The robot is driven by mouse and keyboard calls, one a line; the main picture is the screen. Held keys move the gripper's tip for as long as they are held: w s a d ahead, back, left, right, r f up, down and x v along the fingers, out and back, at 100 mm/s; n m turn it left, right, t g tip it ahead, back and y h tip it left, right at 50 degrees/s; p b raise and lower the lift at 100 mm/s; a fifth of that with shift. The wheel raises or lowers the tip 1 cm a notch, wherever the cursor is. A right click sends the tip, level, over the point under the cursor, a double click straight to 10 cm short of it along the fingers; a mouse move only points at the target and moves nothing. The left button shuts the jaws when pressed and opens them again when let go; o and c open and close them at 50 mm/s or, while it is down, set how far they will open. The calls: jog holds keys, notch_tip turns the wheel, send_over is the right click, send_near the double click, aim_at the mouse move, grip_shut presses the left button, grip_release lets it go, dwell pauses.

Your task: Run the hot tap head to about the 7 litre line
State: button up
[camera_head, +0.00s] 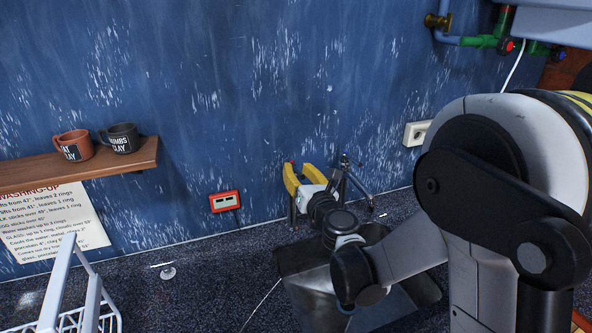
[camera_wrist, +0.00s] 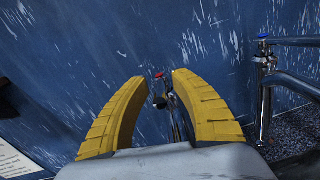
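My gripper (camera_head: 302,173) is low in front of the blue wall in the head view, its yellow fingers spread and empty. In the wrist view the fingers (camera_wrist: 159,82) frame a tap with a red-marked head (camera_wrist: 158,75), the hot tap. The tap shows in the gap between the fingertips; I cannot tell whether it is within reach of them or beyond. A chrome tap with a blue-marked head (camera_wrist: 263,38) stands to the right, outside the fingers. It also shows in the head view (camera_head: 345,159). No litre line or water is discernible; my arm hides much of the sink area.
A wooden shelf (camera_head: 90,162) holds a brown mug (camera_head: 73,145) and a dark mug (camera_head: 120,138). A washing-up notice (camera_head: 50,222) hangs below. A red-framed box (camera_head: 224,201) and a pale socket (camera_head: 416,133) are on the wall. A white rack (camera_head: 85,318) stands at lower left.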

jog(key=shift+w+a, duration=0.15)
jog(key=shift+w, duration=0.5)
grip_shut()
jog(key=shift+y, duration=0.4)
jog(key=n+g+y, duration=0.2)
jog(key=y, duration=0.1)
jog(key=w+d+n+g+y, duration=0.1)
jog(key=n+g+y, duration=0.1)
jog(key=n+y, duration=0.1)
jog(key=d+n+g+y+b, duration=0.1)
jog(key=n+g+y, duration=0.2)
jog(key=shift+w+y, duration=0.2)
jog(key=shift+y, duration=0.1)
